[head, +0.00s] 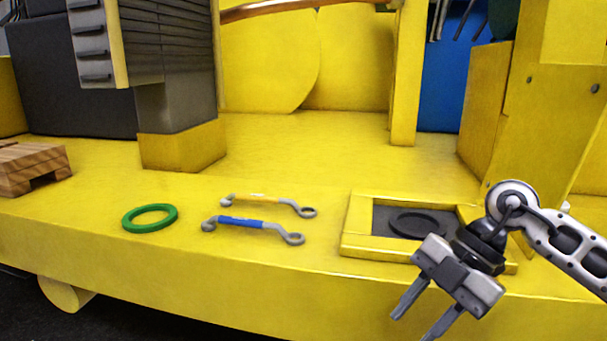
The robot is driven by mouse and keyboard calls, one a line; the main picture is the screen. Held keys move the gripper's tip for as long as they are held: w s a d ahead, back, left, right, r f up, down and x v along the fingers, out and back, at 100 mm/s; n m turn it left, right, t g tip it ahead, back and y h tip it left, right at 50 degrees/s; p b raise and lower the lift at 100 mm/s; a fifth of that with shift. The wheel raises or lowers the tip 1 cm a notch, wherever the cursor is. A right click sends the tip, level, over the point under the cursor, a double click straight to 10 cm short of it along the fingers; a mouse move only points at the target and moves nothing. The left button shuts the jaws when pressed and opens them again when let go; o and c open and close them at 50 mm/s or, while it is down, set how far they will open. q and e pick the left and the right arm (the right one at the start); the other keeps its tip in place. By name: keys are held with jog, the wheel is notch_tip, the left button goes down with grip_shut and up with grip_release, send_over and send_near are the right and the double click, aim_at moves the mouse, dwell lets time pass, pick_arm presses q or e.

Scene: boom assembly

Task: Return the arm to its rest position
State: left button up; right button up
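My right arm comes in from the right edge of the head view. Its gripper (418,315) hangs over the front edge of the yellow bench, in front of the framed recess (358,240). Its two fingers point down and to the left, spread apart with nothing between them. The wrist hides part of the recess's right side. A dark ring (418,224) lies inside the recess. My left arm and gripper are not in the head view.
A green ring (150,218), a blue-handled wrench (253,224) and a yellow-handled wrench (268,200) lie on the yellow bench (330,160). A wooden block (32,168) sits at the far left. A grey-and-yellow column (180,110) stands behind the ring. The middle surface is clear.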

jog(key=s+a+r+m+t+y, duration=0.15)
jog(key=a+m+t+y, duration=0.4)
jog(key=a+y, duration=0.85)
jog(key=w+d+f+m+t+h, duration=0.1)
jog(key=d+f+m+t+h, duration=0.6)
jog(key=f+m+t+h, duration=0.6)
jog(key=s+d+f+m+g+h, duration=0.2)
jog(key=s+d+f+g, duration=0.1)
jog(key=s+f, duration=0.3)
jog(key=s+d+f+m+g+h, duration=0.2)
jog(key=s+f+g, duration=0.1)
jog(key=s+f, duration=0.4)
notch_tip(320, 180, down, 4)
jog(key=shift+d+r+g+h, duration=0.15)
jog(key=shift+d+g+h, duration=0.2)
jog(key=shift+d+h, duration=0.05)
jog(key=shift+w+a, duration=0.15)
